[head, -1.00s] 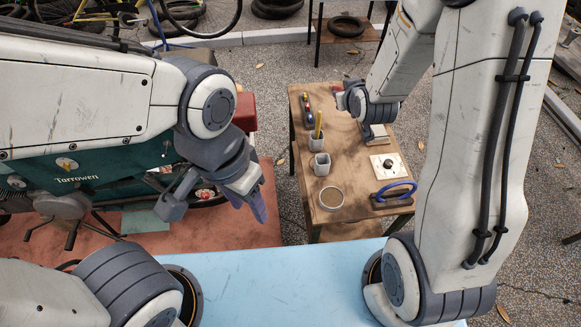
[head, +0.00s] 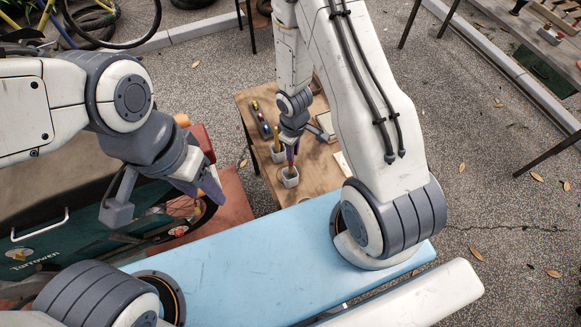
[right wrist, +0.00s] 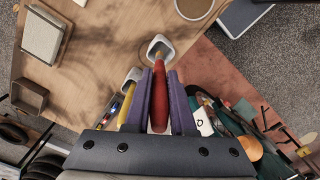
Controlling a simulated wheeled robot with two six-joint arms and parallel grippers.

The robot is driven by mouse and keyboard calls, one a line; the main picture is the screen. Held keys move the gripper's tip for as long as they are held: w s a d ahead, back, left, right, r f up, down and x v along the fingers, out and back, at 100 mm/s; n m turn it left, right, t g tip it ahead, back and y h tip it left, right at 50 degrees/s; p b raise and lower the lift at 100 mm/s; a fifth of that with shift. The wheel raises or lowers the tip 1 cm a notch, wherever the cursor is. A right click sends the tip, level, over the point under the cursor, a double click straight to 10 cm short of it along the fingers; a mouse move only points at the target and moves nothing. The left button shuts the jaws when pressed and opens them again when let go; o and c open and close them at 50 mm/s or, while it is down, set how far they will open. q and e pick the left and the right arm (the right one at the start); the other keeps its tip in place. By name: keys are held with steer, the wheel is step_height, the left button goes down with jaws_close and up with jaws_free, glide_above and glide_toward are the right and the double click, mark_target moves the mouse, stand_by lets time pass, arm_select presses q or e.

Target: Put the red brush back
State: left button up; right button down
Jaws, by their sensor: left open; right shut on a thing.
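My right gripper (right wrist: 160,95) is shut on the red brush (right wrist: 159,100), which also shows as a small red strip in the head view (head: 290,157). The brush points down at the mouth of a pale empty-looking cup (right wrist: 162,46), which also shows in the head view (head: 290,178). I cannot tell how far its tip is inside. A second pale cup (head: 277,155) beside it holds a yellow brush (right wrist: 126,106). My left gripper (head: 163,196) is open and empty, off to the left near the green machine.
The cups stand on a wooden table (head: 249,105). Red and blue small items (head: 261,118) lie behind them. In the wrist view, a round dish (right wrist: 193,6) and a square block (right wrist: 44,36) are on the table. The green Tarrowen machine (head: 60,245) is at left.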

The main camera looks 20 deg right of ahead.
mark_target(291, 165)
steer(key=f+b, duration=0.1)
steer(key=f, duration=0.1)
steer(key=f+b, duration=0.1)
steer(key=f, duration=0.1)
steer(key=shift+w+a, duration=0.15)
steer(key=shift+a, duration=0.05)
step_height(291, 165, down, 4)
steer(key=b, duration=0.4)
steer(key=shift+b, duration=0.4)
arm_select(q)
step_height(291, 165, down, 8)
steer(key=shift+a, duration=0.15)
arm_select(e)
steer(key=c, duration=0.8)
jaws_free()
steer(key=shift+o, duration=0.2)
arm_select(q)
steer(key=shift+r, duration=0.1)
arm_select(e)
steer(key=shift+r, duration=0.1)
